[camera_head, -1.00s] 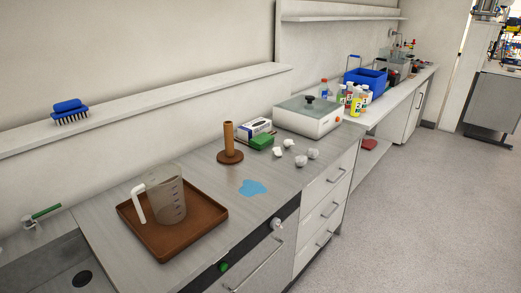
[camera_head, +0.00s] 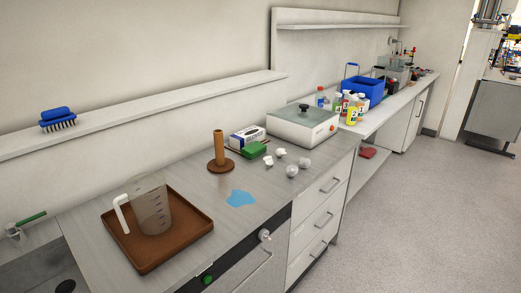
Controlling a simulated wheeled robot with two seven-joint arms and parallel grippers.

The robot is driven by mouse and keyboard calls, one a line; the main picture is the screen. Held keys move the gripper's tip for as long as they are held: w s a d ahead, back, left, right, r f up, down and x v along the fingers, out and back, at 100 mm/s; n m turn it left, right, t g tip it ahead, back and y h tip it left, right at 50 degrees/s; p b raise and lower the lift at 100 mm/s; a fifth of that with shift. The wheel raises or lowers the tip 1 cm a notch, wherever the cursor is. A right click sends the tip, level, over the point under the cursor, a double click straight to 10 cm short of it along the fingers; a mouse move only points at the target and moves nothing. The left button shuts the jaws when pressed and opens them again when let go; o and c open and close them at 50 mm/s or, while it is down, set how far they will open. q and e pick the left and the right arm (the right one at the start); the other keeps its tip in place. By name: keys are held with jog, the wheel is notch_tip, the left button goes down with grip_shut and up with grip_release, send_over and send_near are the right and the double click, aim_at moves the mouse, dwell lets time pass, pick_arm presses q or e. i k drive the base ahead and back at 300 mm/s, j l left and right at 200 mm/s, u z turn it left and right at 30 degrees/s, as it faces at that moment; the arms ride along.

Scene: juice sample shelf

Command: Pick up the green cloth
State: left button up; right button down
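A green folded item (camera_head: 254,150), which looks like the green cloth, lies on the grey counter (camera_head: 215,188) near the wall. It is beside a blue-and-white box (camera_head: 246,137) and close to a brown upright post on a round base (camera_head: 219,154). Crumpled white balls lie just to its right. Neither of my grippers is in view, and nothing touches the green item from my side.
A brown tray (camera_head: 149,263) holds a clear measuring jug (camera_head: 151,208). A blue puddle (camera_head: 241,198) is on the counter. A lidded grey box (camera_head: 302,127), bottles (camera_head: 352,112) and a blue crate (camera_head: 363,89) stand farther right. The floor (camera_head: 425,220) at right is open.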

aim_at(253, 150)
jog(key=i+l, duration=0.2)
jog(key=l, duration=0.15)
jog(key=i+l+u, duration=0.1)
jog(key=l, duration=0.25)
jog(key=i+l+u, duration=0.1)
jog(key=i+l, duration=0.3)
jog(key=l, duration=0.35)
jog(key=i+l+u, duration=0.1)
jog(key=l, duration=0.3)
jog(key=i+l, duration=0.2)
jog(key=l, duration=0.15)
jog(key=u, duration=0.05)
